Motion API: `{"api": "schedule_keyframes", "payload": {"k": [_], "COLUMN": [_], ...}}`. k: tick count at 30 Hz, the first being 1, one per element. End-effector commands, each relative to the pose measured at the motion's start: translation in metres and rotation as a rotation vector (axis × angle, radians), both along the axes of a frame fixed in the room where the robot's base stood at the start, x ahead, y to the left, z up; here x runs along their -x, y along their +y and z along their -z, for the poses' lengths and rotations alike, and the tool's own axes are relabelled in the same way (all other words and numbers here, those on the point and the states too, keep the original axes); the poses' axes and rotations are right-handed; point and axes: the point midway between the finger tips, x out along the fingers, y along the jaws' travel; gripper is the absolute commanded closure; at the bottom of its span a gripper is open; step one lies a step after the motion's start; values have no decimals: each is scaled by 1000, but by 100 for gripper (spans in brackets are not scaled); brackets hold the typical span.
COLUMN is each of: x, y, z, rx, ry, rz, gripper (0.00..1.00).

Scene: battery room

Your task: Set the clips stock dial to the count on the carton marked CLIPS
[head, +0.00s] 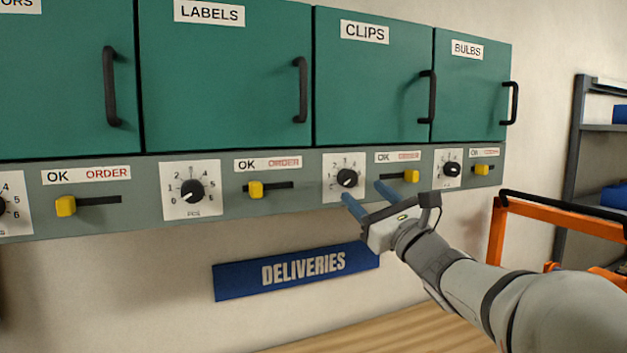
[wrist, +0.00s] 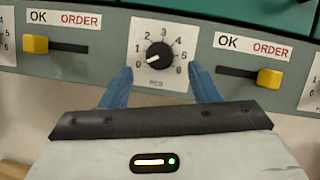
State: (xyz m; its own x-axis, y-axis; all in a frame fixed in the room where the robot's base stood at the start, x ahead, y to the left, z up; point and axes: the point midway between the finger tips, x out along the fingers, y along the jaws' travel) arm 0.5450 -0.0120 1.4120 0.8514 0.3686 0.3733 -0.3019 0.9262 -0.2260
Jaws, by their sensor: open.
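The clips stock dial (head: 347,177) is a black knob on a white plate below the green CLIPS cabinet (head: 372,80). In the wrist view the dial (wrist: 158,56) is near the top centre, with figures up to 6 around it. Its white pointer mark points to the lower left, below the 1. My gripper (head: 364,191) is open and empty just in front of and below the dial. In the wrist view its blue fingers (wrist: 160,72) appear on either side of the plate's lower part, and the knob is not between closed jaws. No carton marked CLIPS is in view.
The clips slider (head: 411,176) has its yellow knob under ORDER, right of the dial. The labels slider (head: 256,189) is at OK on the left. Labels (head: 187,190) and bulbs (head: 452,169) dials flank it. A blue DELIVERIES sign (head: 297,269) is below; an orange frame (head: 570,215) stands right.

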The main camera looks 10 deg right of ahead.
Motion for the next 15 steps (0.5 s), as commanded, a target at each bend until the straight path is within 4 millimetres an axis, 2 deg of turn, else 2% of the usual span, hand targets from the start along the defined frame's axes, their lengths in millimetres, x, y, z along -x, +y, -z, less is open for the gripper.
{"api": "schedule_keyframes", "payload": {"k": [1,6,15], "x": [-8,-30,-42], "y": [4,13,17], "z": [-8,-16,-19], "rx": [-2,-2,-3], "ry": [1,2,1], "rz": [-3,-1,2], "gripper": [45,45,45]}}
